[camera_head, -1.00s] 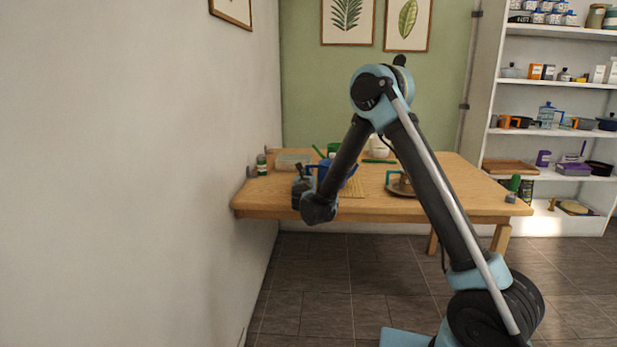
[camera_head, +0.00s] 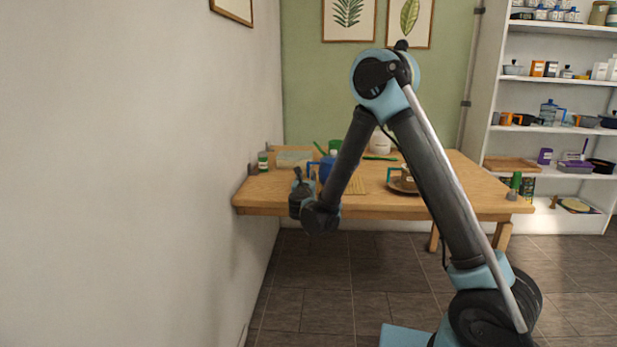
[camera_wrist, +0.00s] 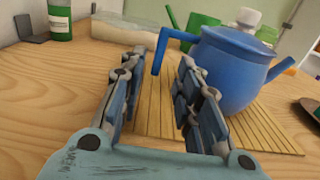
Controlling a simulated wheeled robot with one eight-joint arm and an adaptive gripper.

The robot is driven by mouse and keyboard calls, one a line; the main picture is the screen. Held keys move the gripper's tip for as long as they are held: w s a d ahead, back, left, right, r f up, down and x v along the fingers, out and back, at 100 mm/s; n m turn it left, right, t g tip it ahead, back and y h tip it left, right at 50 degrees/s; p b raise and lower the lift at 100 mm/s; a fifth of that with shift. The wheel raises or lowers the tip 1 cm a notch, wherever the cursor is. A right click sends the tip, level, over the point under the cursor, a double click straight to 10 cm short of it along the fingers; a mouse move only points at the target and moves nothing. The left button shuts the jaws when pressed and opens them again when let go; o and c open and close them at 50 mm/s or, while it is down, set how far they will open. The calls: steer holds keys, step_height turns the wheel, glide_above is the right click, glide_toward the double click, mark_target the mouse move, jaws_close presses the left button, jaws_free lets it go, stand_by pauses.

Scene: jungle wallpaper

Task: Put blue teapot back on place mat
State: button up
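The blue teapot (camera_wrist: 230,65) stands upright on the slatted bamboo place mat (camera_wrist: 262,132), near its left part. Its blue handle (camera_wrist: 163,45) points left, toward my fingers. In the head view the teapot (camera_head: 327,168) is partly hidden behind my forearm, and the mat (camera_head: 357,186) shows to the right of it. My gripper (camera_wrist: 152,75) is open and empty, with a wide gap between its two fingers. The handle shows just beyond the fingertips, and the teapot body is beyond and right of the right finger. Whether a finger touches the teapot cannot be told.
A green watering can (camera_wrist: 195,30) and white container (camera_wrist: 248,17) stand behind the teapot. A clear box (camera_wrist: 125,28) and green bottle (camera_wrist: 60,18) are at the back left. A brown plate with a mug (camera_head: 405,182) sits right of the mat. The table's front left is clear.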

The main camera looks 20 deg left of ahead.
steer(key=shift+v, duration=1.65)
steer(key=w+d+r+n+y, duration=0.1)
steer(key=d+r+n+y, duration=0.15)
steer(key=r+n, duration=0.35)
steer(key=w+d+r+n+y, duration=0.2)
steer(key=d+r+n, duration=0.15)
steer(key=r, duration=0.35)
steer(key=s+d+r+n+g+y, duration=0.2)
steer(key=s+d+r+n+g, duration=0.15)
steer(key=d+n, duration=0.7)
steer(key=s+d+f+n+g+h, duration=0.3)
steer(key=s+d+f, duration=0.4)
steer(key=s+d, duration=0.4)
steer(key=s+d+f+n+g+h, duration=0.4)
steer(key=s+d+f+n, duration=0.2)
steer(key=s+d, duration=0.5)
steer(key=s+d+f+n+g+h, duration=0.4)
steer(key=s+d+f, duration=0.3)
steer(key=s+d, duration=0.4)
steer(key=d, duration=0.5)
steer(key=shift+s+d+f+g, duration=0.15)
steer(key=shift+d+f+g, duration=0.05)
steer(key=shift+f+g, duration=0.2)
